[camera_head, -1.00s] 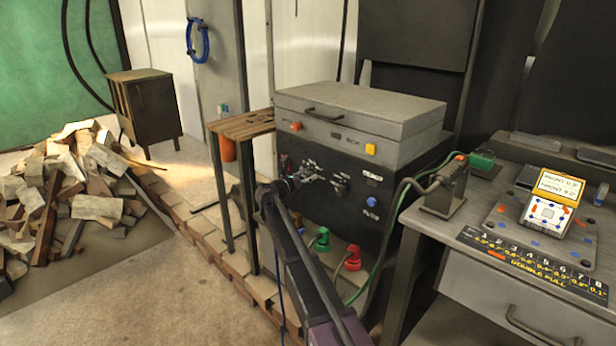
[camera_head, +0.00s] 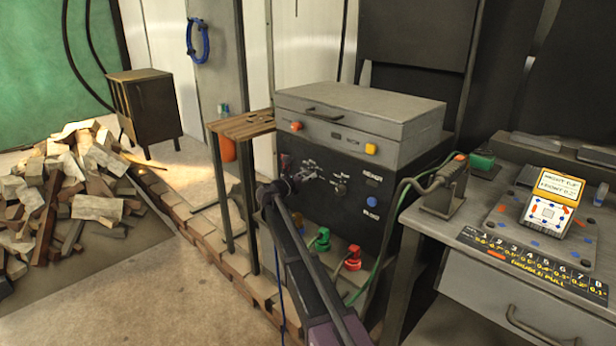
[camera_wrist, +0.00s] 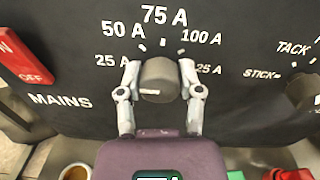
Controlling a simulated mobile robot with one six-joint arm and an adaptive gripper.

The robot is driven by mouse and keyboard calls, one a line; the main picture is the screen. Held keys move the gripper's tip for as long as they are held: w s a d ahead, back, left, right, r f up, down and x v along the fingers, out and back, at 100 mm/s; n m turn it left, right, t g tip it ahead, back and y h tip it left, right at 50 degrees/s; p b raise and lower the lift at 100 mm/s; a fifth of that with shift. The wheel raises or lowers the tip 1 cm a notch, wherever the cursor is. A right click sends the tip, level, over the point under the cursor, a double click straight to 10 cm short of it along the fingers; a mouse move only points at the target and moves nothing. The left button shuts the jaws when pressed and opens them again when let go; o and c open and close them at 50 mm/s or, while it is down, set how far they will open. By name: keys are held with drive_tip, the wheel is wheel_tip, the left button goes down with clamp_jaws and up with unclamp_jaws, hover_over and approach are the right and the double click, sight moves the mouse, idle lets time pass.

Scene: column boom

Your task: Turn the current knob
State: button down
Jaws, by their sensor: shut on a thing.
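The current knob (camera_wrist: 158,80) is a dark grey cylinder on the black front panel, ringed by white tick marks and labels from 25 A through 50 A, 75 A and 100 A. The rightmost label is partly covered by a finger and reads 25 A. A short pale line shows low on the knob. My gripper (camera_wrist: 160,70) is shut on the knob, with one finger on each side. In the head view my gripper (camera_head: 308,172) is at the panel of the grey-topped machine (camera_head: 360,110), and the knob is hard to make out there.
The red MAINS switch (camera_wrist: 26,55) is left of the knob; another knob (camera_wrist: 303,92) is at the right. Green (camera_head: 322,239) and red (camera_head: 353,257) plugs sit low on the machine. A wooden-topped stand (camera_head: 243,125) is at the left, a workbench (camera_head: 500,260) at the right.

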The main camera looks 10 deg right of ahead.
drive_tip(key=shift+m, duration=0.3)
drive_tip(key=m, duration=0.6)
drive_tip(key=shift+w, duration=0.1)
drive_tip(key=m, duration=0.6)
drive_tip(key=shift+m+b, duration=0.3)
drive_tip(key=m, duration=0.6)
drive_tip(key=shift+m+h, duration=0.3)
drive_tip(key=m, duration=0.7)
drive_tip(key=shift+f+g, duration=0.1)
drive_tip(key=shift+g, duration=0.2)
drive_tip(key=shift+c, duration=1.3)
unclamp_jaws()
